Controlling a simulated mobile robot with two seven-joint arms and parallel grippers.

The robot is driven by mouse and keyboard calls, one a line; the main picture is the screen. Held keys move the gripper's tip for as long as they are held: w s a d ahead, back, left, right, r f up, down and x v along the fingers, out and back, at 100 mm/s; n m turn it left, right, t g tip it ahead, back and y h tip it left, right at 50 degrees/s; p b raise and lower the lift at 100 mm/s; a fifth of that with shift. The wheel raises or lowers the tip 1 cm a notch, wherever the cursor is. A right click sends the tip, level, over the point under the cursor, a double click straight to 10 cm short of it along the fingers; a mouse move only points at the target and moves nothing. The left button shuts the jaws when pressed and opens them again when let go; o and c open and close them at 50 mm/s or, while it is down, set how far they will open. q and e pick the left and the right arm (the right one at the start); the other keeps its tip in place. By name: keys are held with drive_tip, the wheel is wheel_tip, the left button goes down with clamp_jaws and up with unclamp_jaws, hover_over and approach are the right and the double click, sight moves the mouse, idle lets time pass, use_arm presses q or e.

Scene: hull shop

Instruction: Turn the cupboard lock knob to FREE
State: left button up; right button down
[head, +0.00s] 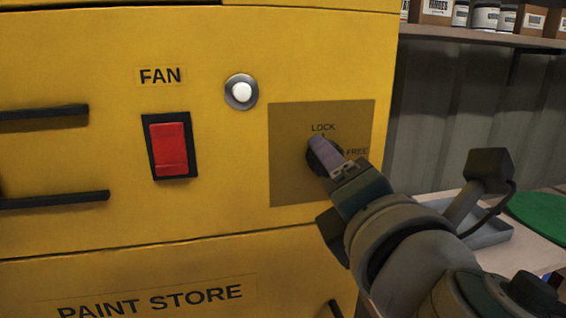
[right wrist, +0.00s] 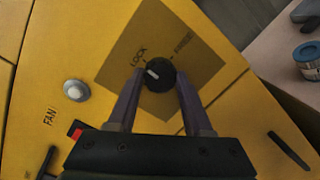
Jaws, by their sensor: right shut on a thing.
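The black round lock knob (right wrist: 160,75) sits on a brown square plate (head: 290,180) on the yellow cupboard front. In the right wrist view its white pointer mark lies toward the LOCK label (right wrist: 138,57), away from the FREE label (right wrist: 183,42). My right gripper (head: 323,155) reaches the knob from the lower right. Its two purple-grey fingers are shut on the knob, one on each side, as the right wrist view shows. In the head view the fingers hide most of the knob. My left gripper is not in view.
A red FAN switch (head: 171,148) and a round white button (head: 242,91) are left of the plate. Black handles (head: 50,201) stick out farther left. At right are a bench with a grey tray (head: 490,234) and a shelf (head: 480,38) with cans.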

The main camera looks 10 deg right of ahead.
drive_tip(key=shift+m, duration=0.3)
drive_tip(key=shift+d+m+g+y+p, duration=0.2)
drive_tip(key=shift+m+p, duration=0.4)
drive_tip(key=shift+m, duration=2.05)
drive_tip(key=shift+a+m+g+y+p, duration=0.15)
drive_tip(key=shift+m+y+p, duration=0.35)
drive_tip(key=shift+m, duration=2.2)
drive_tip(key=shift+d+m+g+y+p, duration=0.15)
drive_tip(key=shift+m+p, duration=0.6)
drive_tip(key=shift+m, duration=1.9)
drive_tip(key=shift+a, duration=0.1)
drive_tip(key=shift+c, duration=1.6)
unclamp_jaws()
drive_tip(key=shift+s, duration=0.1)
drive_tip(key=s, duration=0.9)
drive_tip(key=shift+s+d+r+b, duration=0.2)
drive_tip(key=shift+s+r+b, duration=0.15)
drive_tip(key=shift+r, duration=0.1)
